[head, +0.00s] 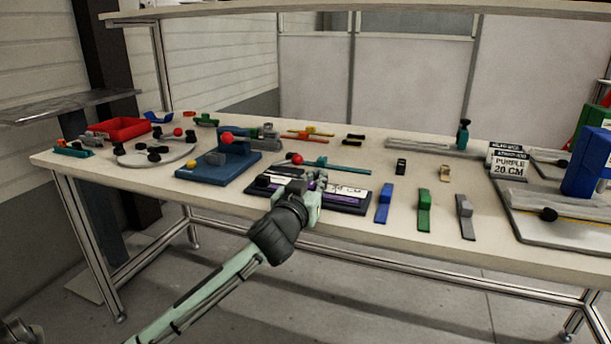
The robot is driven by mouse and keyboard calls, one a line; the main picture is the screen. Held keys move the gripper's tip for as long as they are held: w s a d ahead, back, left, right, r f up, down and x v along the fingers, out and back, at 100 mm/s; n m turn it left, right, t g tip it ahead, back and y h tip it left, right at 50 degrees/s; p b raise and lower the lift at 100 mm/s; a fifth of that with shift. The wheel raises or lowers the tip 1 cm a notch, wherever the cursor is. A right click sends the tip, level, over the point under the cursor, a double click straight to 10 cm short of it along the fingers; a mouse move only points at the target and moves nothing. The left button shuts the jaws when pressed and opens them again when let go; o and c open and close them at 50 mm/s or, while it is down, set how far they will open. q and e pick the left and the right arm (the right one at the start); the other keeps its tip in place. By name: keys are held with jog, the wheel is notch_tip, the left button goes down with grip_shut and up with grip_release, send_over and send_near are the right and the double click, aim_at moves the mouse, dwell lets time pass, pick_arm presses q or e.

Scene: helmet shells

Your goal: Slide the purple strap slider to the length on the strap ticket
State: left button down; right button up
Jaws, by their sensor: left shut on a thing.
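The purple strap (350,202) runs along a dark board with a white scale label near the table's front edge. My left gripper (299,187) reaches over the left part of this board, fingers down at the strap. It is shut on the strap slider, which the fingers and wrist mostly hide. The slider's exact mark on the scale cannot be read. The strap ticket (509,164) stands at the right and reads "PURPLE 20 CM". My right gripper is not in view.
A blue block fixture (218,170) stands left of the strap board. Blue (384,204), green (424,212) and grey (465,217) pieces lie to its right. A red tray (119,129) is at the far left. A grey-based fixture with a blue block (588,163) fills the right end.

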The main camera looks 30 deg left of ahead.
aim_at(337, 188)
pick_arm(q)
jog(key=d, duration=0.2)
jog(key=w+d, duration=0.1)
jog(key=d, duration=0.1)
jog(key=shift+d, duration=0.35)
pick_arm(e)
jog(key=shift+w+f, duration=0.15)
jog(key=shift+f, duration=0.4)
pick_arm(q)
jog(key=c, duration=1.4)
grip_release()
jog(key=v, duration=1.2)
jog(key=shift+f, duration=0.1)
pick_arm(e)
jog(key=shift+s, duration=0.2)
